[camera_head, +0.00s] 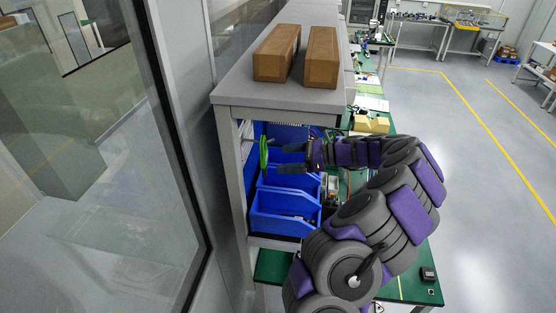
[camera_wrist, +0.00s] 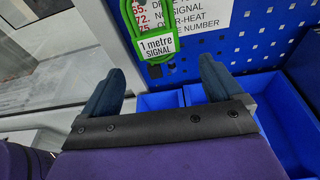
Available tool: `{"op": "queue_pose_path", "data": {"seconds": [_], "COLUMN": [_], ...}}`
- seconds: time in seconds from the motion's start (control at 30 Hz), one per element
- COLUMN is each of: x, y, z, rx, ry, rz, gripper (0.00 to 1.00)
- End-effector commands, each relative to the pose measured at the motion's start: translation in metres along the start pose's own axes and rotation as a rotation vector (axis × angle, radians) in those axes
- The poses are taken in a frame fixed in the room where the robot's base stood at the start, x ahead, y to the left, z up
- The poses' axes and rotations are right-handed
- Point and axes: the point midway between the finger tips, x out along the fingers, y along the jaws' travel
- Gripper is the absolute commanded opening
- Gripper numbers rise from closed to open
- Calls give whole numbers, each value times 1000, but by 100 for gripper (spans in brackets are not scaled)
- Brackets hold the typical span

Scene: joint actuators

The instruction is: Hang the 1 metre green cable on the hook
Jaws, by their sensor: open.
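A green cable (camera_head: 264,151) hangs in a narrow coil against the blue pegboard in the shelf opening. In the wrist view the cable (camera_wrist: 134,27) carries a white tag reading "1 metre SIGNAL", and its top is cut off by the frame. My gripper (camera_head: 283,158) is open and empty, with its fingers pointing left toward the cable. In the wrist view my gripper (camera_wrist: 161,72) has its fingers wide apart, and the cable shows beyond the gap between them. No hook can be made out in either view.
Blue bins (camera_head: 286,211) stand below my gripper. A printed sign (camera_wrist: 205,14) is on the pegboard (camera_wrist: 262,35) behind the cable. Two cardboard boxes (camera_head: 277,54) lie on the grey shelf top (camera_head: 238,90). A glass panel (camera_head: 95,160) is at left.

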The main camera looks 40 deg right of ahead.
Motion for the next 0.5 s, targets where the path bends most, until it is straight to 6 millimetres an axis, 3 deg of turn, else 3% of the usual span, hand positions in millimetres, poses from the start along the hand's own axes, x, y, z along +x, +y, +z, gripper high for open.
{"op": "queue_pose_path", "data": {"seconds": [0.3,0.5], "x": [-73,-107], "y": [-3,-2], "z": [-3,-2], "rx": [3,1], "ry": [3,3], "rz": [-6,-5], "gripper": [93,93]}}
